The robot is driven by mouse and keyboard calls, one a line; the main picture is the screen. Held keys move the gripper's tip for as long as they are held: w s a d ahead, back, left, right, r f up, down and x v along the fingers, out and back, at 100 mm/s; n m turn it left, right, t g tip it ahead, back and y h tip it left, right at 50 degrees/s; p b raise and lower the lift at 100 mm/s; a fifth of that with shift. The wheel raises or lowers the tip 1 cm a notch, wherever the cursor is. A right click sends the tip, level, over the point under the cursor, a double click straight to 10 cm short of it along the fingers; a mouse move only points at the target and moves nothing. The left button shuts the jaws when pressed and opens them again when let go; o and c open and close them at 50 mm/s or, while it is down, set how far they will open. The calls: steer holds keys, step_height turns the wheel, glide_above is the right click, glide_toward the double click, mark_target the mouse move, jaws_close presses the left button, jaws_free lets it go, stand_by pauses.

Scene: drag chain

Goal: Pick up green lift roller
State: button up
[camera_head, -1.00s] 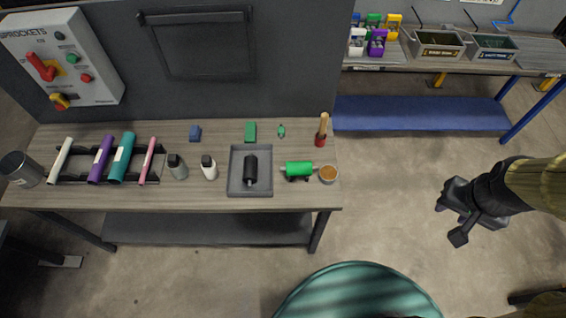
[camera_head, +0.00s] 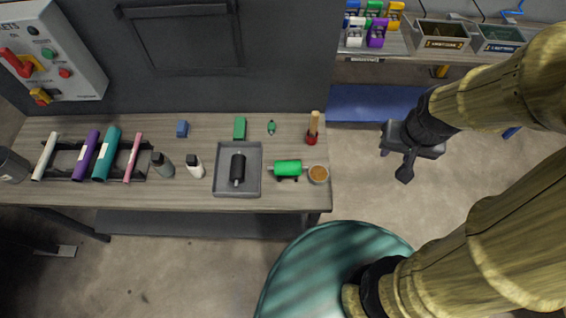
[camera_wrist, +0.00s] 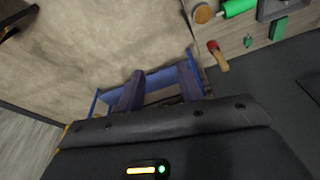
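The green lift roller (camera_head: 288,167) lies sideways on a small black stand near the front right end of the workbench. Part of it also shows at the top edge of the wrist view (camera_wrist: 239,7). My gripper (camera_head: 394,163) is in the air to the right of the bench, clear of the roller. In the wrist view its two fingers (camera_wrist: 160,87) are spread apart with nothing between them.
A grey tray (camera_head: 218,183) with a black roller is left of the green roller. A round container (camera_head: 318,174) stands close at its right, with a red-and-wood brush (camera_head: 313,128) behind. A blue-framed second table (camera_head: 370,105) stands at the back right.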

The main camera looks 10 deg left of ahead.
mark_target(284, 167)
steer(key=shift+w, duration=0.1)
steer(key=o, duration=0.5)
steer(key=shift+s, duration=0.3)
steer(key=shift+o, duration=1.4)
steer(key=shift+a+f, duration=0.15)
steer(key=shift+a, duration=0.1)
steer(key=a+f+n+t+h+b, duration=0.1)
steer(key=a+f+n, duration=0.4)
steer(key=a, duration=0.5)
steer(key=s+a+f+n+t+h+b, duration=0.1)
steer(key=a+f+n, duration=0.5)
steer(key=a+n, duration=0.2)
steer(key=a+f+n+t+h+b, duration=0.1)
steer(key=a+f+n, duration=0.5)
steer(key=a, duration=0.6)
steer(key=shift+s+a+n+t+b, duration=0.15)
steer(key=shift+s+n+t+b, duration=0.15)
steer(key=shift+b, duration=0.2)
steer(key=shift+f, duration=0.15)
steer(key=p+x, duration=0.1)
steer(key=x, duration=1.1)
steer(key=shift+d, duration=0.2)
